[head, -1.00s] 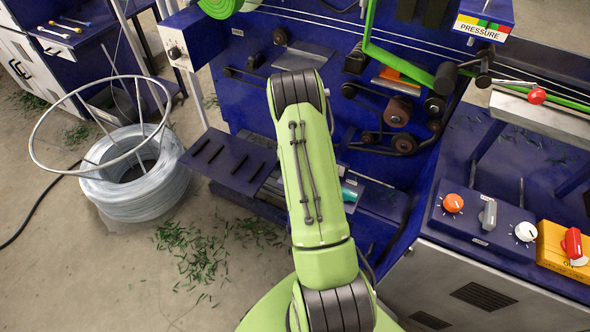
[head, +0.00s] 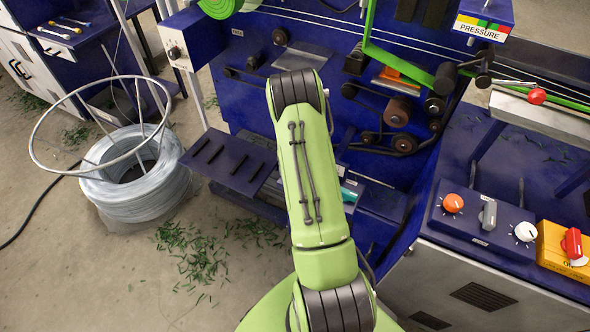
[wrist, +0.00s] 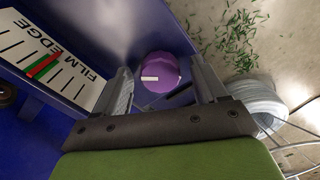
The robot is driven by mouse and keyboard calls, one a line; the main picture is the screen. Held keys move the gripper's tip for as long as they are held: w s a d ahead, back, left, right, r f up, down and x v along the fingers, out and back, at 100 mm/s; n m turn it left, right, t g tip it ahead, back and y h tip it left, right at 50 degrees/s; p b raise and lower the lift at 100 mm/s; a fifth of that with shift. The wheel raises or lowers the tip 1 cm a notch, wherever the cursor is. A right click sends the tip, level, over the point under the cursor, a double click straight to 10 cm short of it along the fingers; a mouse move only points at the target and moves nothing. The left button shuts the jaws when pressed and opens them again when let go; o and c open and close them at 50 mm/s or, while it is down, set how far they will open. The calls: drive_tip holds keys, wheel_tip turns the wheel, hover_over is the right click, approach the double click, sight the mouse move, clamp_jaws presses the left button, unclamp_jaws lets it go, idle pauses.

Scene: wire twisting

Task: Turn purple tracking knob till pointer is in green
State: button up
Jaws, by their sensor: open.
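The purple knob (wrist: 168,84) shows in the wrist view, with a white mark on its face. It sits on a blue surface. My gripper (wrist: 163,80) is open, with one finger on each side of the knob; I cannot tell whether either finger touches it. The white FILM EDGE scale (wrist: 52,60) is at the upper left of the wrist view. It has black ticks, a green band (wrist: 41,65) and a red line that appears at or beside the green band. In the head view my arm hides the knob and my gripper.
The machine's blue panel (head: 310,35) with rollers and green film stands ahead. A wire coil (head: 140,185) and green scraps (head: 195,255) are on the floor at left. A control box with an orange knob (head: 453,203) and a red switch (head: 572,242) are at right.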

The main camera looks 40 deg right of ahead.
drive_tip(key=shift+r, duration=0.15)
wheel_tip(320, 180, up, 16)
drive_tip(key=p, duration=0.4)
drive_tip(key=shift+f+p, duration=0.25)
drive_tip(key=shift+p, duration=0.05)
